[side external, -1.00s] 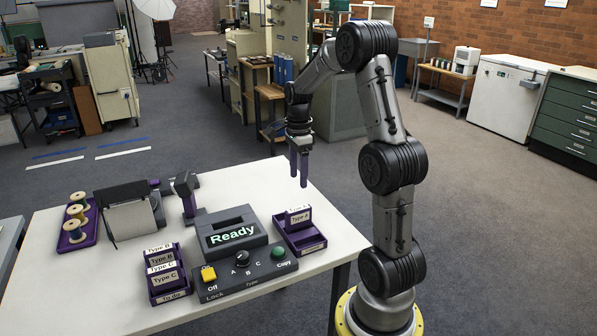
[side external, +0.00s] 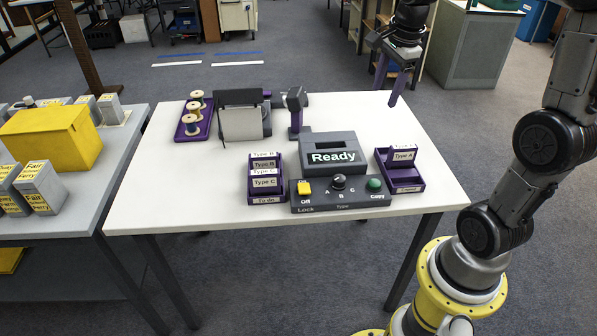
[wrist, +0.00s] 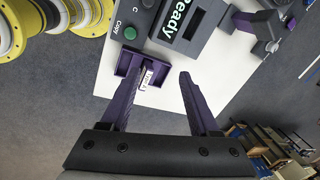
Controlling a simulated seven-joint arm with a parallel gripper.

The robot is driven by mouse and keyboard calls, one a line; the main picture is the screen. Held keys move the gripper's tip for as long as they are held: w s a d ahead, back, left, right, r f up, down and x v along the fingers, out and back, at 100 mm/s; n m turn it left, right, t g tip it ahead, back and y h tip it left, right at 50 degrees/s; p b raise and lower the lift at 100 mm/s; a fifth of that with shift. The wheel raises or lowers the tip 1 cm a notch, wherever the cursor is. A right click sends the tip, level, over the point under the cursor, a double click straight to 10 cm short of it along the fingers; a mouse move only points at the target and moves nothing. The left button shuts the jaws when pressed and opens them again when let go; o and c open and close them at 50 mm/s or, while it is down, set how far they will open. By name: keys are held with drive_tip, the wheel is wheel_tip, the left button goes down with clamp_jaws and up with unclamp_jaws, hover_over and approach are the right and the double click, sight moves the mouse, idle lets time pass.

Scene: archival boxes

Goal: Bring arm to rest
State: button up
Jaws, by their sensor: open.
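My gripper (side external: 385,97) hangs above the far right part of the white table (side external: 430,150), its two purple fingers pointing down. In the wrist view my gripper (wrist: 160,74) is open, with nothing between its fingers. The purple tray at right (side external: 404,185) holds a card labelled Type A (side external: 403,155); the gripper is apart from it. The upper arm links run out of the top of the side view.
A grey machine reading Ready (side external: 333,156) stands behind a control panel (side external: 345,201). A purple To do tray (side external: 266,200) holds several cards. Thread spools (side external: 191,126) stand at the back left. A yellow box (side external: 48,140) sits on a neighbouring table.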

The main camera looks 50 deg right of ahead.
drive_tip(key=s+a+r+n+t, duration=0.2)
drive_tip(key=s+a+n, duration=0.25)
drive_tip(key=a, duration=0.25)
drive_tip(key=s+a+r+n+t, duration=0.1)
drive_tip(key=s+a+r+n, duration=0.15)
drive_tip(key=a+n, duration=0.4)
drive_tip(key=s+a+f+n+y, duration=0.1)
drive_tip(key=s+a+f+n, duration=0.3)
drive_tip(key=s+n, duration=0.3)
drive_tip(key=shift+f+n+t, duration=0.2)
drive_tip(key=shift+n+t, duration=0.1)
drive_tip(key=shift+n, duration=2.2)
drive_tip(key=shift+s+a, duration=0.1)
